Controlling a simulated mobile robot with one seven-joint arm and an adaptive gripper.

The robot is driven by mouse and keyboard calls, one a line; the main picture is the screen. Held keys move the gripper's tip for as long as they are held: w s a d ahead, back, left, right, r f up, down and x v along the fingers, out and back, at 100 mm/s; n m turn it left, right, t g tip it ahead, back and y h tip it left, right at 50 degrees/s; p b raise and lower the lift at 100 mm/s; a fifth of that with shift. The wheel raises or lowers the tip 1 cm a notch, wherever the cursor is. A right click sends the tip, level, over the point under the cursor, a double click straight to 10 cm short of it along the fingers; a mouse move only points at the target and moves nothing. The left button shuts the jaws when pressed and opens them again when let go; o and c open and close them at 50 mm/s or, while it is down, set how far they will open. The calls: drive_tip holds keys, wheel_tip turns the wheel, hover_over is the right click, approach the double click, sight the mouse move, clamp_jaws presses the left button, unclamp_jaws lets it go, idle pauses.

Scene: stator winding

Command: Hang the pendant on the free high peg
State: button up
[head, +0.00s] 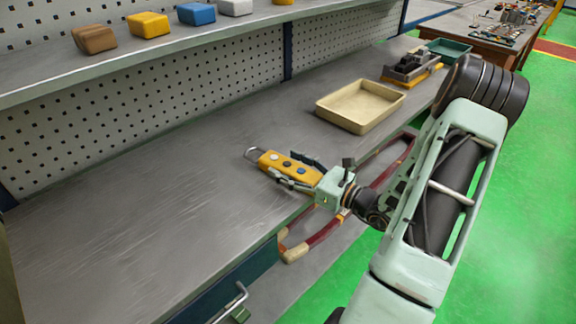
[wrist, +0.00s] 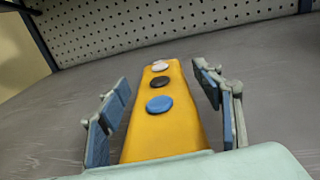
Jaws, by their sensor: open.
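The pendant (head: 277,162) is a yellow control box with round buttons and a metal loop at its far end. It appears to lie on the grey workbench (head: 150,200), near the front edge. In the wrist view the pendant (wrist: 165,130) runs away from me between the fingers, with blue, black and pale buttons on top. My gripper (wrist: 165,95) is open, with one blue-padded finger on each side and gaps to the pendant. In the head view my gripper (head: 296,170) reaches over the pendant's near end. No peg can be made out in either view.
A perforated panel (head: 120,130) stands behind the bench under a shelf (head: 180,38) with several coloured blocks. A beige tray (head: 322,113) and a dark fixture (head: 408,68) lie further right. A red-and-tan frame (head: 328,230) is beside the front edge. The bench's left half is clear.

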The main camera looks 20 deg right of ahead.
drive_tip(key=v, duration=1)
drive_tip(key=shift+s, duration=0.5)
drive_tip(key=shift+f, duration=0.1)
